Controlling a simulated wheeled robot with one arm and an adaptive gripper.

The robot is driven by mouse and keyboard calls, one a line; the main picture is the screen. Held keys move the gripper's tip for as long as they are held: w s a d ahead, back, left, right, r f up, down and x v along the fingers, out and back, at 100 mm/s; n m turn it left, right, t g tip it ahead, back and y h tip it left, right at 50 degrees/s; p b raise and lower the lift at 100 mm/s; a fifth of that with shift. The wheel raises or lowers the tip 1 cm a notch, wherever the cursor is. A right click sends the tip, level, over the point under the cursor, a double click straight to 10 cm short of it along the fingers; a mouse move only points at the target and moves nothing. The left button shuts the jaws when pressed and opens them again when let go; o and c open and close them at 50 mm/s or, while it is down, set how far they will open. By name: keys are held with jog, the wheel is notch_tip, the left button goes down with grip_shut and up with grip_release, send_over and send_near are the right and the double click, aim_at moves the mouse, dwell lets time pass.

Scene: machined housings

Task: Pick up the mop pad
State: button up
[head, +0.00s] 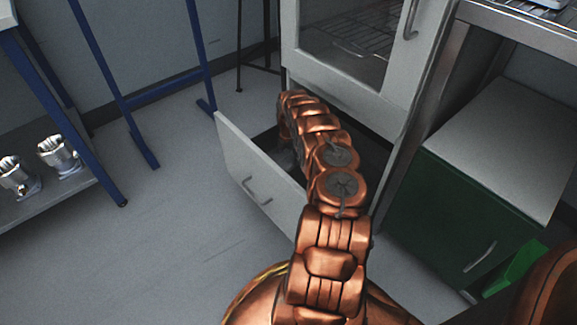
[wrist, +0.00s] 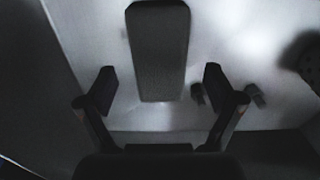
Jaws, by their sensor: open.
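A grey rectangular pad, seemingly the mop pad (wrist: 158,45), lies on the pale drawer floor in the wrist view, its long side running up the picture. Its upper end reaches the top edge of the frame. My gripper (wrist: 157,88) is open, with one finger on each side of the pad's lower end, and nothing is held. I cannot tell the height of the fingers above the pad. In the head view my arm reaches down into the open drawer (head: 262,183), and the arm and drawer front hide the gripper and pad.
Small dark items (wrist: 256,95) lie right of the pad, near the right finger. A dark rounded object (wrist: 308,60) sits at the right edge. Drawer walls close in around the gripper. The drawer is under a glass-doored cabinet (head: 350,75), with a green cabinet (head: 470,215) to the right.

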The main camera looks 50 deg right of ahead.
aim_at(288, 160)
notch_tip(288, 160, down, 3)
jog(key=shift+a+b, duration=0.1)
jog(key=shift+b, duration=0.3)
jog(key=shift+r, duration=0.1)
jog(key=c, duration=1.2)
jog(key=shift+c, duration=0.2)
notch_tip(288, 160, up, 10)
jog(key=p, duration=0.3)
jog(key=shift+p, duration=0.35)
jog(key=o, duration=0.6)
jog(key=c, duration=0.5)
